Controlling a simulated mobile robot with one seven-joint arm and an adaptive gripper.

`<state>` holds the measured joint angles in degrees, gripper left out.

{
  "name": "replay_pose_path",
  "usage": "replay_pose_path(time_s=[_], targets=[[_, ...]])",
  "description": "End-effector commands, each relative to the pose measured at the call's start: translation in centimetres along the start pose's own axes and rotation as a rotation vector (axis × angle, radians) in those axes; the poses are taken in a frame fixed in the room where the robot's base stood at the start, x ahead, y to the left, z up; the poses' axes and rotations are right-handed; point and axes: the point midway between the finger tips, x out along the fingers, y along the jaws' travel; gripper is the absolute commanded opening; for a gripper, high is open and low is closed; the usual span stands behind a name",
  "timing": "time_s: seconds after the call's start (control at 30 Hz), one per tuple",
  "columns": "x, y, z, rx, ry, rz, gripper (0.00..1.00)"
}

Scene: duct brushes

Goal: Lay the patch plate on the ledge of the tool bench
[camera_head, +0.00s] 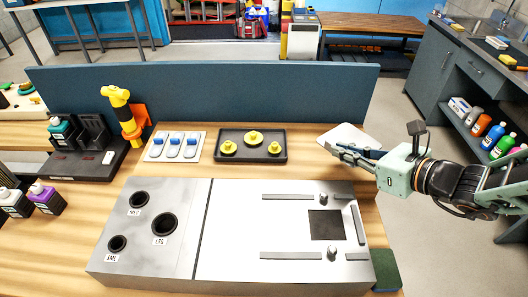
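A pale, thin plate (349,134), which looks like the patch plate, is at the back right of the wooden tool bench (312,134). My gripper (332,148) reaches in from the right, and its fingers overlap the plate's near edge in the picture. The fingers look close together, but I cannot tell whether they grip the plate or only pass in front of it. I also cannot tell whether the plate rests on the bench or is raised. No ledge can be clearly made out.
A large metal duct box (230,235) with round holes, bars and a dark square fills the front. Behind it are a black tray (251,158) with yellow knobbed pieces and a white holder (157,157). A blue panel (210,95) stands along the back.

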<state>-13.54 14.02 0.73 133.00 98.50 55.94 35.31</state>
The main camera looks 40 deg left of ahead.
Motion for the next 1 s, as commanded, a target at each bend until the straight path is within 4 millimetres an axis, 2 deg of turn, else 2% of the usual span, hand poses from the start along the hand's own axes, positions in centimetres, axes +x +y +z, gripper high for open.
replay_pose_path(time_s=[0.03,0.2,0.33,0.5,0.67,1.0], targets=[[1.1,1.9,1.0,-0.017,-0.005,0.025,0.00],[3.0,6.3,3.6,-0.034,-0.015,0.075,0.00],[3.7,8.5,4.7,-0.041,-0.019,0.099,0.00],[3.9,9.5,5.3,-0.043,-0.021,0.109,0.00],[4.2,8.5,4.8,-0.039,-0.019,0.108,0.00],[6.3,1.6,2.1,-0.039,-0.018,0.108,0.00]])
